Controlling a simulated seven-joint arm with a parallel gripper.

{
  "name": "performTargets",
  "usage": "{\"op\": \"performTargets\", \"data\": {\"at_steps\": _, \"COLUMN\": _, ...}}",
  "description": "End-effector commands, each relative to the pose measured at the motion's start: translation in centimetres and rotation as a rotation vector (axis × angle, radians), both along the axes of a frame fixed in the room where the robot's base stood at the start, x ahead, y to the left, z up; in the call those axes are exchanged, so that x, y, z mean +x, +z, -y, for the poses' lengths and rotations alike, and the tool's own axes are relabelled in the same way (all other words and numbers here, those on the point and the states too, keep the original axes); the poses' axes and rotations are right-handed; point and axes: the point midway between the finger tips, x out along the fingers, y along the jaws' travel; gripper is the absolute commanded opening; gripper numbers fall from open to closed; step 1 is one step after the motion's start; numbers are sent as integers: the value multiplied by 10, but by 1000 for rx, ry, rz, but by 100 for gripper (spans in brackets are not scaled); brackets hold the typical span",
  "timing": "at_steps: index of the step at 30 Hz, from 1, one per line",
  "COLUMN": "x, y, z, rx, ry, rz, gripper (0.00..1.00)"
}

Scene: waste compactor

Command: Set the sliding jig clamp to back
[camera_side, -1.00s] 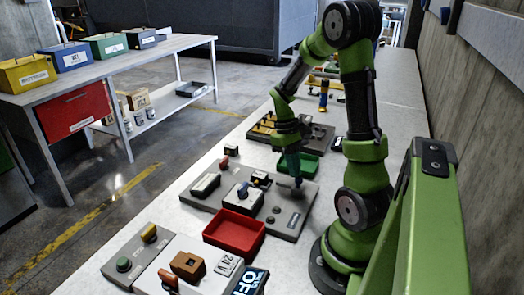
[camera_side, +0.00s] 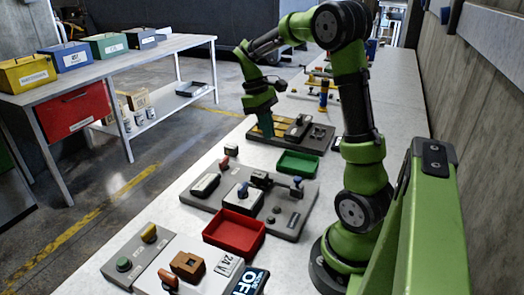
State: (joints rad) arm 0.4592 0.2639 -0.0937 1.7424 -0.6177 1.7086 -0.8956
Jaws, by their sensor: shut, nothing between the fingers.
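My gripper (camera_side: 266,127) is shut and empty. It points down by the left part of the far dark board (camera_side: 316,143). I cannot tell whether it touches that board. The board carries yellow strips (camera_side: 262,137) and a dark block with a grey top (camera_side: 298,128), which looks like the sliding jig clamp, though I cannot be sure. The block is right of my gripper and apart from it in the picture. My gripper hides part of the yellow strips.
A green tray (camera_side: 297,163) and a red tray (camera_side: 234,232) stand close by. Another control panel (camera_side: 140,258) is in front. A blue-and-yellow fixture (camera_side: 323,95) stands farther back.

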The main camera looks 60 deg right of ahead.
Motion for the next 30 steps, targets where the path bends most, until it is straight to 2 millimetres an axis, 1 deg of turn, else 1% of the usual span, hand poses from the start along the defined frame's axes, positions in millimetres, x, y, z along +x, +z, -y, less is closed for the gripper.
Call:
{"op": "performTargets", "data": {"at_steps": 5, "x": -8, "y": -20, "z": -1, "rx": 2, "ry": -5, "rz": -5, "gripper": 0}}
{"op": "performTargets", "data": {"at_steps": 16, "x": -31, "y": -94, "z": -5, "rx": 4, "ry": -7, "rz": -4, "gripper": 0}}
{"op": "performTargets", "data": {"at_steps": 17, "x": -34, "y": -97, "z": -5, "rx": 3, "ry": -9, "rz": -3, "gripper": 0}}
{"op": "performTargets", "data": {"at_steps": 18, "x": -42, "y": -96, "z": -6, "rx": 0, "ry": -9, "rz": 0, "gripper": 0}}
{"op": "performTargets", "data": {"at_steps": 21, "x": -55, "y": -98, "z": -8, "rx": 0, "ry": -9, "rz": 1, "gripper": 0}}
{"op": "performTargets", "data": {"at_steps": 23, "x": -61, "y": -99, "z": -9, "rx": 0, "ry": -9, "rz": 0, "gripper": 0}}
{"op": "performTargets", "data": {"at_steps": 27, "x": -68, "y": -101, "z": -10, "rx": 0, "ry": -7, "rz": 1, "gripper": 0}}
{"op": "performTargets", "data": {"at_steps": 30, "x": -70, "y": -101, "z": -10, "rx": 0, "ry": -7, "rz": 1, "gripper": 0}}
